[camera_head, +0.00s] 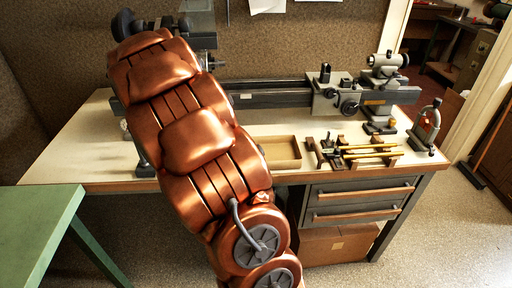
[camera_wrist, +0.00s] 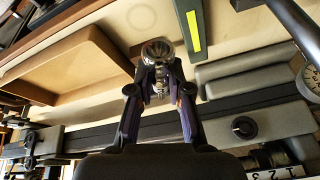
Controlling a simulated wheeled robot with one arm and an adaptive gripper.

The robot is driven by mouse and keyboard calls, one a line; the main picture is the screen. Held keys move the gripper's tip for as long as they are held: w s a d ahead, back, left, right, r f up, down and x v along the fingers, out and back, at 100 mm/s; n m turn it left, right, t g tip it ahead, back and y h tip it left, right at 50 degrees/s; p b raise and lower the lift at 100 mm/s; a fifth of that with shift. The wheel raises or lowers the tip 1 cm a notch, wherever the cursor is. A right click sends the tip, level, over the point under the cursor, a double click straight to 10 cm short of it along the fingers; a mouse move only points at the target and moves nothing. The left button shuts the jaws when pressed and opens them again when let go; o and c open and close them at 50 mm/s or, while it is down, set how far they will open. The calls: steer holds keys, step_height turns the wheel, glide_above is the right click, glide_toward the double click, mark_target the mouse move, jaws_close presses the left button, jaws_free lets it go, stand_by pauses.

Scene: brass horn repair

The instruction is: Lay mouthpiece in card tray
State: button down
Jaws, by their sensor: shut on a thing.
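My gripper (camera_wrist: 160,78) is shut on a silver mouthpiece (camera_wrist: 157,49) in the wrist view. The mouthpiece's round cup end points away from the gripper, and its narrower part sits between the fingertips. The card tray (camera_wrist: 98,42) is a shallow tan tray with raised walls, to the left of the mouthpiece in the wrist view. In the head view the card tray (camera_head: 297,163) lies on the bench near its front edge, its left part hidden by my copper arm. The gripper and mouthpiece are hidden behind my arm in the head view.
A lathe (camera_head: 265,98) runs along the back of the bench (camera_head: 82,150). Brass tubes on a rack (camera_head: 368,152) lie right of the tray. A microscope-like device (camera_head: 383,70) and a small press (camera_head: 426,125) stand further right. A green table (camera_head: 40,220) is at left.

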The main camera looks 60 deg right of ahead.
steer(key=s+d+f+m+g+b, duration=0.1)
steer(key=s+d+m+g+b, duration=0.1)
steer(key=s+d+m+b, duration=0.3)
steer(key=s+d+f+m+g+h+b, duration=0.1)
steer(key=s+d+m+b, duration=0.5)
steer(key=d, duration=0.8)
steer(key=s+f+m, duration=0.1)
steer(key=s+m, duration=0.2)
steer(key=s, duration=0.2)
steer(key=shift+f+m+g, duration=0.3)
steer(key=shift+m+g, duration=0.1)
steer(key=shift+w, duration=0.1)
steer(key=shift+f+b, duration=0.15)
steer(key=shift+b, duration=0.2)
steer(key=shift+f+b, duration=1.7)
steer(key=shift+f, duration=1.95)
steer(key=shift+f, duration=0.25)
steer(key=c, duration=1)
jaws_free()
steer(key=shift+o, duration=0.2)
